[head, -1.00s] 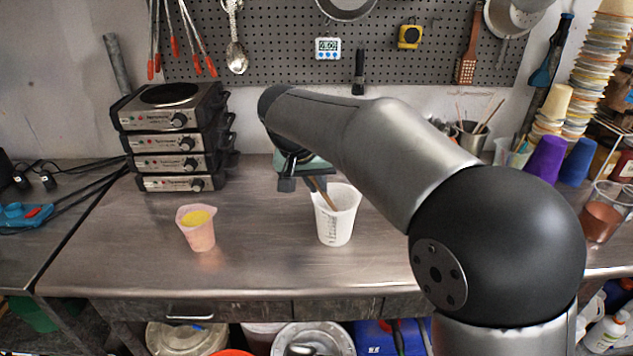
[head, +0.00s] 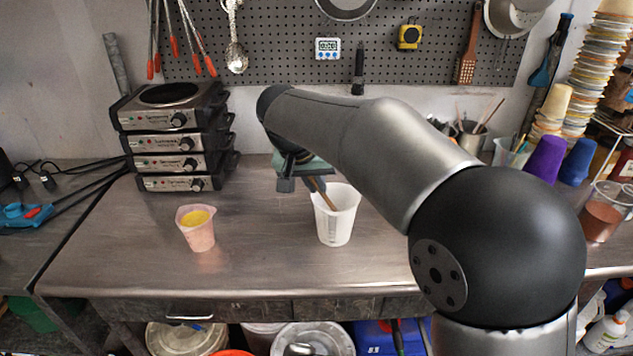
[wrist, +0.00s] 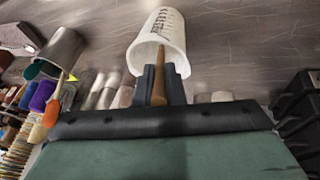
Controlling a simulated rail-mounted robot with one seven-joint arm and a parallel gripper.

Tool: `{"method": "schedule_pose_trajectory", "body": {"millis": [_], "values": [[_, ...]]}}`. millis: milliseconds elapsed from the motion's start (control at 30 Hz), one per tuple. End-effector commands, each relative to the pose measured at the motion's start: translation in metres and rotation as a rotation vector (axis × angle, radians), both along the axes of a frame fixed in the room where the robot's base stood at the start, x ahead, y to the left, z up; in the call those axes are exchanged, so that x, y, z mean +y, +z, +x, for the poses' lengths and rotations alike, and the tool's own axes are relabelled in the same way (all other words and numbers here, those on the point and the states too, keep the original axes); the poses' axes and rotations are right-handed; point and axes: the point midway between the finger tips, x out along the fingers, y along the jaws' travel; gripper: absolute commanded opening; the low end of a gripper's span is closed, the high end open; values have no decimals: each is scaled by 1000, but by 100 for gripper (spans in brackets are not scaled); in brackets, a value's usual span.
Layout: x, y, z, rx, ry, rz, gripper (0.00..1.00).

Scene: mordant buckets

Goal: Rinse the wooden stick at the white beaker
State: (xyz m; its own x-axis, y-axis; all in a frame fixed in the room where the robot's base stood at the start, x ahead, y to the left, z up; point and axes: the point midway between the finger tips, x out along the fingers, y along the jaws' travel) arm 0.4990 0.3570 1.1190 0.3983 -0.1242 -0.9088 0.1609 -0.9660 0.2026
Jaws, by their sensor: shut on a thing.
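The white beaker (head: 337,222) stands upright on the steel table, and it also shows in the wrist view (wrist: 158,38). My gripper (head: 300,182) is above and to the left of the beaker's rim in the head view. It is shut on the wooden stick (head: 323,194), which slants down into the beaker's mouth. In the wrist view the stick (wrist: 159,80) sits between the two dark fingers, its far end at the beaker opening. The stick's lower end is hidden inside the beaker.
A pink cup (head: 197,232) with yellow contents stands to the left. Stacked hot plates (head: 170,140) stand at the back left. A metal pot with sticks (head: 470,138) and purple cups (head: 545,158) are at the right. The table front between the cup and beaker is clear.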

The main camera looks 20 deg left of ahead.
Motion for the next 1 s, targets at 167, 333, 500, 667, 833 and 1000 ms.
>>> {"method": "schedule_pose_trajectory", "body": {"millis": [167,333,500,667,833,1000], "values": [[-4,1,8,0,-2,1,0],[-6,0,14,0,-1,0,0],[-5,0,11,0,0,0,0],[-2,0,4,-1,1,1,0],[1,0,-2,0,0,0,0],[0,0,0,0,-1,0,0]]}}
